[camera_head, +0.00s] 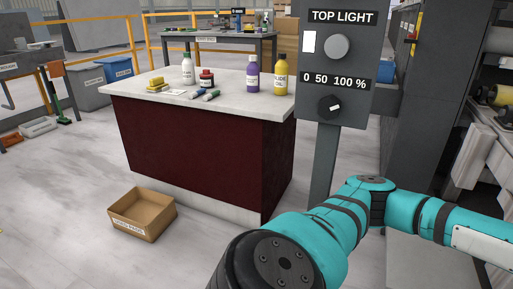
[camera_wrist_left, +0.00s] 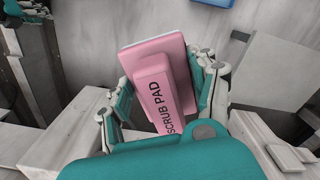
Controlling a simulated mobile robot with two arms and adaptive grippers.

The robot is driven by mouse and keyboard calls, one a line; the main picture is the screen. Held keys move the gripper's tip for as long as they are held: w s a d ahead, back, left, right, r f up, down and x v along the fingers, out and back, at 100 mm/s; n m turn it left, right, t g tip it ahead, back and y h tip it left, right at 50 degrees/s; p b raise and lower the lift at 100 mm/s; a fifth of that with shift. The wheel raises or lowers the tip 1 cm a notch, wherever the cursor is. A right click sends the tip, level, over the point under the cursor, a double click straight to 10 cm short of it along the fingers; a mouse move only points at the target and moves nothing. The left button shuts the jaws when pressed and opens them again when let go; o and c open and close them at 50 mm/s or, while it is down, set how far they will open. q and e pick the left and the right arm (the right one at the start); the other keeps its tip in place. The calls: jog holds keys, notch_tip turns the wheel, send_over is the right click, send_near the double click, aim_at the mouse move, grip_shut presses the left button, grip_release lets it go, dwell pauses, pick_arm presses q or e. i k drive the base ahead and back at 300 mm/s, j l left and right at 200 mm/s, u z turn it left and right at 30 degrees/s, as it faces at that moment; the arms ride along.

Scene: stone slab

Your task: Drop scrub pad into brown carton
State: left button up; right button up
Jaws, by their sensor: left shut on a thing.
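The pink scrub pad (camera_wrist_left: 155,68), with its name printed on it, is in the left wrist view. My left gripper (camera_wrist_left: 156,88) is shut on it, with fingers on both sides. Neither the pad nor this gripper shows in the head view. The brown carton (camera_head: 158,220) stands open on the floor in the head view, left of centre, with a white label reading USED PADS. I see nothing inside the visible part of it.
A stone-topped counter (camera_head: 190,145) with a dark red body stands behind the carton, holding bottles and small items. A grey TOP LIGHT panel (camera_head: 336,60) on a post stands right of it. My teal arm fills the lower right. Floor around the carton is clear.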

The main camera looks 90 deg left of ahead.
aim_at(141, 218)
jog(key=k+u, duration=0.1)
jog(key=u, duration=0.3)
jog(key=k+j+u, duration=0.1)
jog(key=u, duration=0.25)
